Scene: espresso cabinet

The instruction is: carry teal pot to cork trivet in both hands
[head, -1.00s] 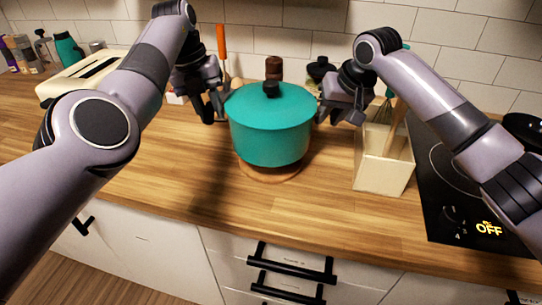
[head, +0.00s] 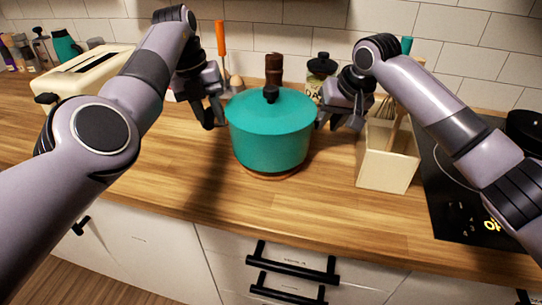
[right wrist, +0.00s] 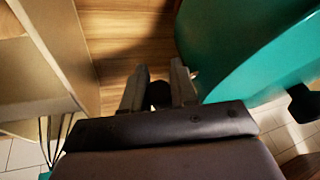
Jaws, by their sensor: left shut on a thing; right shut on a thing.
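The teal pot (head: 270,138) is upright with its lid on, over the cork trivet (head: 270,176). Only a thin front rim of the trivet shows below the pot, and I cannot tell whether they touch. My left gripper (head: 215,118) is shut on the handle at the pot's left side. My right gripper (head: 332,118) is shut on the handle at its right side. In the right wrist view, the right fingers (right wrist: 158,92) close around a dark handle beside the teal pot wall (right wrist: 245,45). The left handle is mostly hidden.
A cream utensil holder (head: 386,165) stands close to the right of the pot, with the hob (head: 460,205) beyond. A toaster (head: 85,72) is at the left. A jar (head: 320,72) and a brown mill (head: 274,68) stand behind. The counter in front is clear.

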